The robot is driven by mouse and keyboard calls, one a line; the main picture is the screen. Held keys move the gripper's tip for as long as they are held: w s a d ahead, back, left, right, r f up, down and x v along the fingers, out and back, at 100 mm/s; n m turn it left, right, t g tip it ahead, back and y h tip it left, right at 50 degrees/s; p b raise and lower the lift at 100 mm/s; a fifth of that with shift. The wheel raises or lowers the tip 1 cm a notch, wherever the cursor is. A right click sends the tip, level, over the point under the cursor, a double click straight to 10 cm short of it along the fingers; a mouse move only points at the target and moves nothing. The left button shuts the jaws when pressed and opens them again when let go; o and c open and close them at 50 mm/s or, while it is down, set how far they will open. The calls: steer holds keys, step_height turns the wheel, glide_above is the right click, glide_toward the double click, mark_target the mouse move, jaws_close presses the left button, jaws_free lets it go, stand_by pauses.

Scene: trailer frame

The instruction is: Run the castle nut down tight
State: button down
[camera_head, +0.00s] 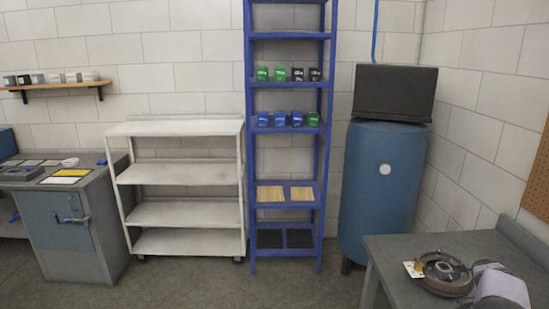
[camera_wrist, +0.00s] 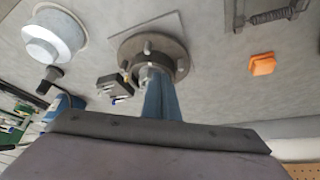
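In the wrist view a round dark metal hub (camera_wrist: 178,52) with studs on its flange faces the camera. Two narrow blue parts that look like my gripper's fingers (camera_wrist: 158,80) reach up to its centre from behind a dark bar. They lie close together, and I cannot tell whether they touch or hold anything. The castle nut cannot be made out for certain; the hub's centre is partly covered. In the head view a round dark brake assembly (camera_head: 444,270) lies on the bench at the lower right.
The wrist view also shows a pale round part (camera_wrist: 52,38), a small dark boxy item (camera_wrist: 116,86), an orange block (camera_wrist: 262,64) and a dark spring-like part (camera_wrist: 275,14). The grey bench (camera_head: 395,246) stands before a blue tank (camera_head: 383,180). Shelving and cabinets line the wall.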

steer(key=shift+w+a+f, duration=0.1)
steer(key=shift+w, duration=0.05)
steer(key=shift+w+a, duration=0.1)
steer(key=shift+w, duration=0.05)
steer(key=shift+r, duration=0.2)
steer(key=shift+r+p, duration=1.15)
steer(key=shift+r, duration=1.7)
